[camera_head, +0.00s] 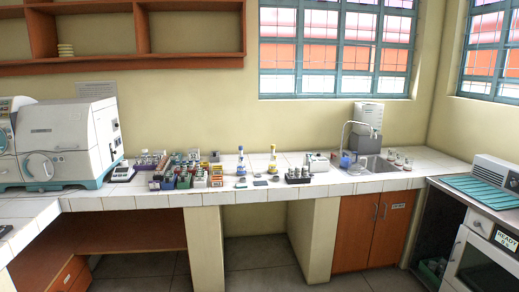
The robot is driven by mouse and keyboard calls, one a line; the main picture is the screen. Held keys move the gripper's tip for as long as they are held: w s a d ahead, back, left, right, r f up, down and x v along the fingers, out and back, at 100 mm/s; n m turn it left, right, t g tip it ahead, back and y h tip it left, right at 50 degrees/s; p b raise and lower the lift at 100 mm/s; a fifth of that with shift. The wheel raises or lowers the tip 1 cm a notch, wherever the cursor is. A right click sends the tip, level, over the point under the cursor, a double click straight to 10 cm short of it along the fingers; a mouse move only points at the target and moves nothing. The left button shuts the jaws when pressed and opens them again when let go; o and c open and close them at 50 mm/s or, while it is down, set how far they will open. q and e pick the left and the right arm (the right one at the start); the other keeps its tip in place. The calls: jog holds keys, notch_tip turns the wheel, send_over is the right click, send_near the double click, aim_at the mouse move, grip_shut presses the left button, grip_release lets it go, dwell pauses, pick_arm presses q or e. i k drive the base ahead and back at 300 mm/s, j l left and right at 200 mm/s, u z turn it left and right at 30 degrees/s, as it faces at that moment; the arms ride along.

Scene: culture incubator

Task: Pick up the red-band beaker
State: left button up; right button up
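A few small clear vessels (399,160) stand on the white tiled counter (330,180), to the right of the sink. Reddish marks show on them, but they are too small for me to tell which one is the red-band beaker. They appear upright and nothing touches them from above. Neither of my grippers is in view.
The sink (375,165) with its tap lies left of these vessels. Crowded racks of bottles (185,170) and a large white machine (70,140) fill the counter's left part. A blue-green ribbed mat (480,190) lies on the right-hand unit. The floor in front is clear.

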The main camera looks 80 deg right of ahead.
aim_at(391, 155)
jog(key=l+z, duration=0.1)
jog(key=z, duration=0.35)
jog(key=l+z, duration=0.1)
jog(key=z, duration=0.35)
jog(key=l+z, duration=0.1)
jog(key=z, duration=0.35)
jog(key=l+z, duration=0.1)
jog(key=z, duration=0.35)
jog(key=i+l+z, duration=0.15)
jog(key=l+z, duration=0.25)
jog(key=i+l+z, duration=0.25)
jog(key=l+z, duration=0.15)
jog(key=i+l+z, duration=0.25)
jog(key=l+z, duration=0.2)
jog(key=i+l+z, duration=0.25)
jog(key=z, duration=0.15)
jog(key=i+l, duration=0.2)
jog(key=i, duration=0.25)
jog(key=i+l+z, duration=0.1)
jog(key=i, duration=0.35)
jog(key=i+l, duration=0.3)
jog(key=i, duration=0.15)
